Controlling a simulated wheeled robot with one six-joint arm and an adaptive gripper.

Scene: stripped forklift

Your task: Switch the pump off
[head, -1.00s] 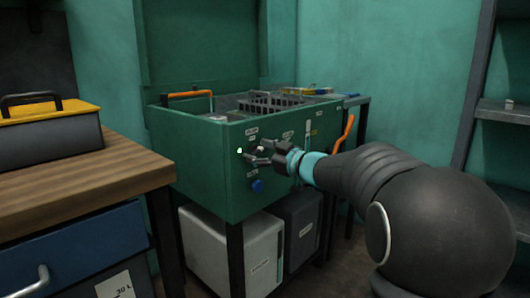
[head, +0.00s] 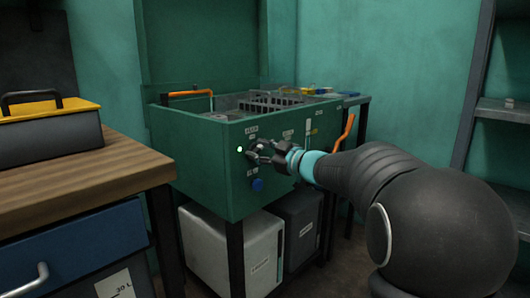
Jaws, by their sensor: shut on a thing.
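A green parts-washer tank (head: 190,165) stands on dark legs against the wall. Its front panel carries small labels too blurred to read, a small lit lamp (head: 239,149) and a blue knob (head: 257,185). My gripper (head: 256,148) is at the panel, just right of the lamp and above the blue knob. It is shut on a small dark switch there, mostly hidden by the fingers. An orange spout (head: 190,94) bends over the tank's left rim, with a pale streak below its end.
A wooden bench (head: 80,180) with a yellow-lidded toolbox (head: 50,125) stands at the left. A white canister (head: 225,250) and a grey one (head: 300,225) stand under the tank. An orange lever (head: 344,132) is right of the tank. Grey shelving (head: 500,112) is at the far right.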

